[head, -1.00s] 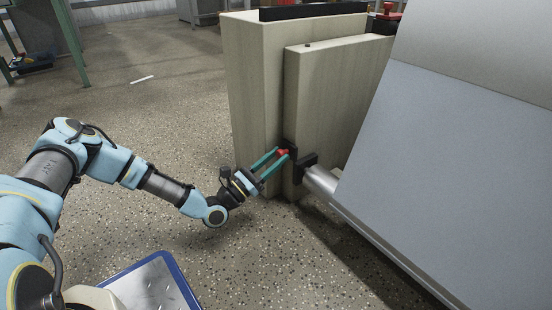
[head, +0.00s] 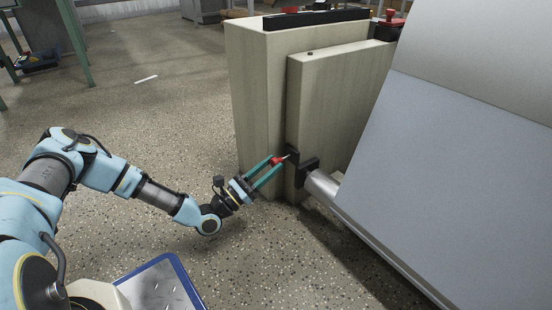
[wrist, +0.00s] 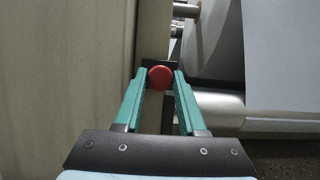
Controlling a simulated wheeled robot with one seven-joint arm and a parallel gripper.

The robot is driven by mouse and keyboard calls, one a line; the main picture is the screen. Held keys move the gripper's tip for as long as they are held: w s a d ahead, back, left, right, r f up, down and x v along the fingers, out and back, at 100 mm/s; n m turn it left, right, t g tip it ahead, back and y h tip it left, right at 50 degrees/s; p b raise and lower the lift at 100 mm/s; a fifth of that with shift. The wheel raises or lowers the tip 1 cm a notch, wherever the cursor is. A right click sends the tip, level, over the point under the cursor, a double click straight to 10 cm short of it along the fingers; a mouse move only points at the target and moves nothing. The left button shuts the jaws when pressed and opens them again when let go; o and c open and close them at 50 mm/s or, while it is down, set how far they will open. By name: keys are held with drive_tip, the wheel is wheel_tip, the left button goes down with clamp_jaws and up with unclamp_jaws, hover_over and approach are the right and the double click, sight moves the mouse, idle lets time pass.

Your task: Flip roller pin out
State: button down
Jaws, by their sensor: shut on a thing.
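The roller pin shows as a round red knob (wrist: 160,77) in the wrist view, between the tips of my gripper's teal fingers (wrist: 160,86). In the head view my gripper (head: 272,166) is shut on the red pin (head: 277,161), and a short pale metal shaft shows beyond the red part. The shaft points at the black bracket (head: 292,156) on the beige machine's side. Whether its tip still sits in the bracket is too small to tell. The silver roller (head: 322,187) lies just right of the bracket.
The beige machine housing (head: 258,95) stands beyond my gripper. A large grey sheet (head: 440,150) slopes down on the right above the roller. The speckled floor (head: 150,110) left of the housing is open.

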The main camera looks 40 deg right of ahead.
drive_tip(key=shift+a+f, duration=0.1)
drive_tip(key=shift+a, duration=0.15)
drive_tip(key=c, duration=0.5)
unclamp_jaws()
drive_tip(key=shift+a, duration=0.1)
drive_tip(key=p+v, duration=0.3)
drive_tip(key=v, duration=0.7)
drive_tip(key=shift+a+f+p, duration=0.15)
drive_tip(key=shift+a+p, duration=0.15)
drive_tip(key=shift+p, duration=0.1)
